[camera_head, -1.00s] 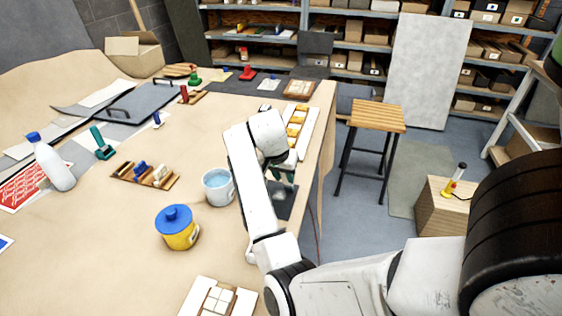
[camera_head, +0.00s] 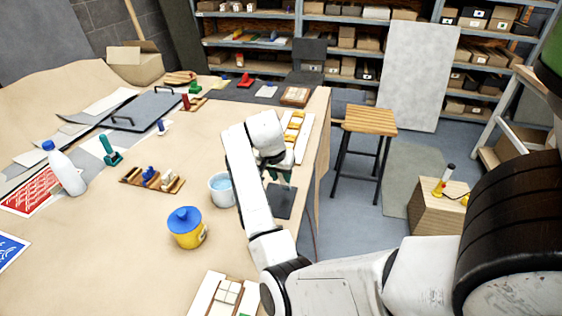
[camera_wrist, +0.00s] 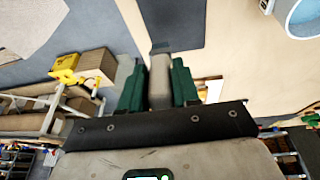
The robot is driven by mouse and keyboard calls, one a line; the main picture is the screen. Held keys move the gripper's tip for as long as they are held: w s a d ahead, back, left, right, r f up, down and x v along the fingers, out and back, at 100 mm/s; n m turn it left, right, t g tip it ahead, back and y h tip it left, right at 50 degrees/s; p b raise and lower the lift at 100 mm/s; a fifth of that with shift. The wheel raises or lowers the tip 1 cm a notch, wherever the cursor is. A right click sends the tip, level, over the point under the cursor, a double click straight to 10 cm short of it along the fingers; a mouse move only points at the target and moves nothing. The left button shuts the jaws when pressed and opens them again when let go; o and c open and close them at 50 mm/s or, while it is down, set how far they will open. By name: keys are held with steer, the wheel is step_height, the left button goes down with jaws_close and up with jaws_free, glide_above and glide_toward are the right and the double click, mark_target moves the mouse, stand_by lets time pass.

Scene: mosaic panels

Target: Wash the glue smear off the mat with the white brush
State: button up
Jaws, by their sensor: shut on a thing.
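The dark mat (camera_head: 284,203) lies near the right edge of the bench, partly behind my arm. It also shows at the top of the wrist view (camera_wrist: 172,20). Its visible part looks plain dark grey, and I see no smear on it. My gripper (camera_wrist: 159,82) has green fingers shut on a pale, whitish handle, the white brush (camera_wrist: 160,88). The brush's far end points toward the mat; I cannot tell whether it touches. In the head view my gripper (camera_head: 279,172) is over the mat's far side, mostly behind my wrist.
A white mug of water (camera_head: 222,190) stands left of the mat. A wooden rack of tools (camera_head: 152,179) lies further left. A tray with yellow pieces (camera_head: 293,130) is beyond my gripper. A stool (camera_head: 369,120) stands off the bench.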

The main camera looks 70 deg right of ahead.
steer(key=shift+r, duration=1.7)
